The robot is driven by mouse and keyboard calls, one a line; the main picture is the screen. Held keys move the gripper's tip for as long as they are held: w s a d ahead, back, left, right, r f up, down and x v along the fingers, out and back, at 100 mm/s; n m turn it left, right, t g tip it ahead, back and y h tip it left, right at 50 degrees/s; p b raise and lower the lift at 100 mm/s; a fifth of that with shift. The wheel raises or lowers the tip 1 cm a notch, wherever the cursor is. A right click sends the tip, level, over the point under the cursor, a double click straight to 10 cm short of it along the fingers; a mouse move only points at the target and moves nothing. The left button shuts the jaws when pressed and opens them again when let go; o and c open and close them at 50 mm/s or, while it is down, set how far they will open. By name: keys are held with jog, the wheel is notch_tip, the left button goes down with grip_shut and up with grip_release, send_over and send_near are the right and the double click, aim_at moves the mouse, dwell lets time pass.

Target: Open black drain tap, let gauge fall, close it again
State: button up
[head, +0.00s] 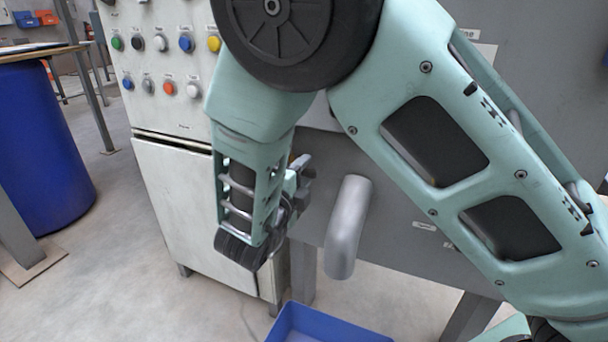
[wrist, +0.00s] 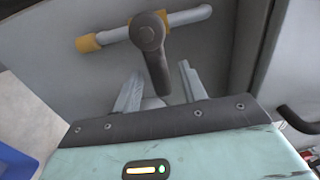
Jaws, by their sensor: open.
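In the wrist view, the black drain tap (wrist: 151,48) has a dark lever that points down the picture from its round hub. It sits on a grey pipe (wrist: 118,36) with a yellow-orange end. My gripper (wrist: 161,70) is open, with one finger on each side of the lever in the picture. I cannot tell whether either finger touches it. In the head view my gripper (head: 302,172) is close to the grey machine front, partly behind my wrist, and the tap is hidden there. I see no gauge in either view.
A grey spout (head: 346,228) hangs just right of my gripper, above a blue tray (head: 330,334) on the floor. A white cabinet (head: 175,215) with coloured buttons stands to the left. A blue barrel (head: 40,145) stands farther left. A dark curved handle (wrist: 298,121) shows at right.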

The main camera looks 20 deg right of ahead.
jog(key=shift+w+d, duration=0.45)
grip_shut()
